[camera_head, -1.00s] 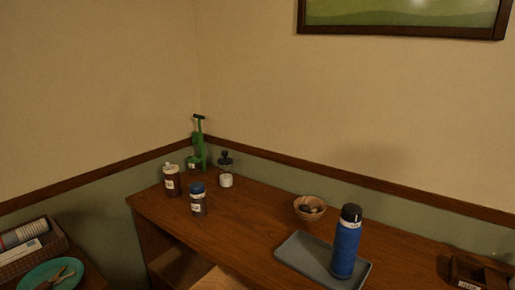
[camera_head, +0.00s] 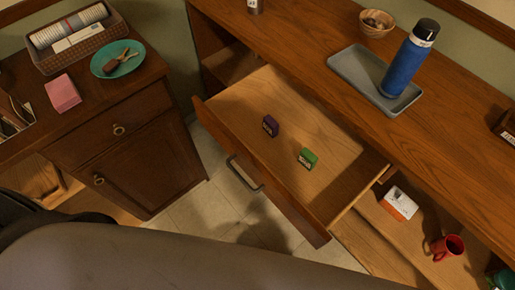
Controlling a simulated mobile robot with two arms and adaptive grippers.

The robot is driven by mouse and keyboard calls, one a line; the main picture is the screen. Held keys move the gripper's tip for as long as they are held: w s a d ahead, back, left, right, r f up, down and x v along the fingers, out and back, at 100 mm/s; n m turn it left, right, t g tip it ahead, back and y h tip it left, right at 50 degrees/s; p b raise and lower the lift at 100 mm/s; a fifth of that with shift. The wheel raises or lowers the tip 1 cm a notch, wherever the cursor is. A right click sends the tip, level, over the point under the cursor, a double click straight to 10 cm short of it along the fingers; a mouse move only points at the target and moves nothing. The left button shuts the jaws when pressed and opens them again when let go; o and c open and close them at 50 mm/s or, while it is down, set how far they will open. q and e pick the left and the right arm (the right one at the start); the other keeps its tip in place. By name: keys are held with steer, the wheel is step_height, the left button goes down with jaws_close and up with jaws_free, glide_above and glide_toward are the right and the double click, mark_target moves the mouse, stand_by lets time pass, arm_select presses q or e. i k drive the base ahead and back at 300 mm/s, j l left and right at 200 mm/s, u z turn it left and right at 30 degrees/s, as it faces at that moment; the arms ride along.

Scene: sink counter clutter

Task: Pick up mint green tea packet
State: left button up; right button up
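An open wooden drawer (camera_head: 240,112) juts out from under the counter. Inside it lie a small green packet (camera_head: 307,158) and, to its left, a small dark purple packet (camera_head: 270,126). Both have pale labels too small to read; the green one may be the mint green tea packet. The two packets lie apart with bare drawer floor around them. A large grey-brown part of my own body fills the bottom of the view. Neither of my grippers shows.
On the counter (camera_head: 465,120) stand a blue bottle (camera_head: 408,65) on a grey tray (camera_head: 345,68) and a wooden bowl (camera_head: 376,24). A white-orange box (camera_head: 399,203) and red mug (camera_head: 447,247) sit on the shelf below. A side cabinet (camera_head: 150,150) stands left of the drawer.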

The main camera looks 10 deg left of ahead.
mark_target(307, 159)
steer(key=k+j+z, duration=0.1)
steer(key=j+z, duration=0.15)
steer(key=j, duration=0.15)
steer(key=k+j+z, duration=0.2)
steer(key=j, duration=0.15)
steer(key=k+j+z, duration=0.1)
steer(key=j+z, duration=0.15)
steer(key=j, duration=0.1)
